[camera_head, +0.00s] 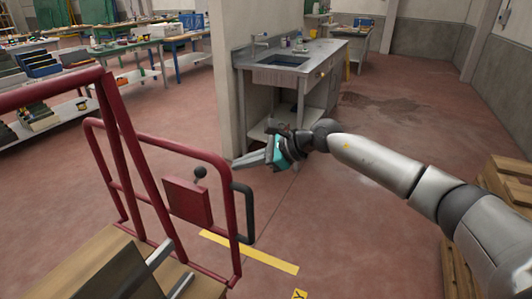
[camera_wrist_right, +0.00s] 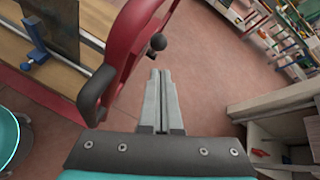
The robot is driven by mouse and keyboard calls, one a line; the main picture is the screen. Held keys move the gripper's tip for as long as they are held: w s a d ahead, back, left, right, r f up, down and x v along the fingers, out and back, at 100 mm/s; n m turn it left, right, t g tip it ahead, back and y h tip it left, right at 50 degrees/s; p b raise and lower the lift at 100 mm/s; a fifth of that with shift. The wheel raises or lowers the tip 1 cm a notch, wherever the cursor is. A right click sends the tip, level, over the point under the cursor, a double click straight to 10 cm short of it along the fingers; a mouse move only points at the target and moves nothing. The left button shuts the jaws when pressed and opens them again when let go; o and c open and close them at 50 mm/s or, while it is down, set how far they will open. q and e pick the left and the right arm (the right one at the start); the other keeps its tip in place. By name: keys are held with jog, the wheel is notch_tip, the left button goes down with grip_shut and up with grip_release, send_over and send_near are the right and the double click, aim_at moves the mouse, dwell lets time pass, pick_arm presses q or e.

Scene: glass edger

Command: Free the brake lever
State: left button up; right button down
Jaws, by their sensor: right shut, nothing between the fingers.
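The brake lever ends in a round black knob (camera_head: 200,172) just above a red plate (camera_head: 188,203) on the red tubular frame (camera_head: 128,175) of a cart. The knob also shows in the right wrist view (camera_wrist_right: 158,42), just beyond the fingertips. My right gripper (camera_head: 240,163) is shut and empty, its grey fingers pointing left towards the knob, with a gap between. In the right wrist view the two fingers (camera_wrist_right: 160,75) lie together. The lever's lower part is hard to make out. My left gripper is not in view.
A black handle (camera_head: 247,212) sticks out from the frame's right post, below my right gripper. Wooden boards (camera_head: 100,268) lie at the cart's base. A sink bench (camera_head: 290,60) stands behind by a wall. Stacked pallets (camera_head: 508,180) are at right. Floor between is clear, with yellow tape (camera_head: 250,252).

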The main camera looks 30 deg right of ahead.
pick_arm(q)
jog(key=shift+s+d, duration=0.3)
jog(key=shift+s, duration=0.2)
pick_arm(e)
jog(key=v, duration=0.7)
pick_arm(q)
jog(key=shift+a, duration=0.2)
pick_arm(e)
jog(key=shift+d, duration=0.1)
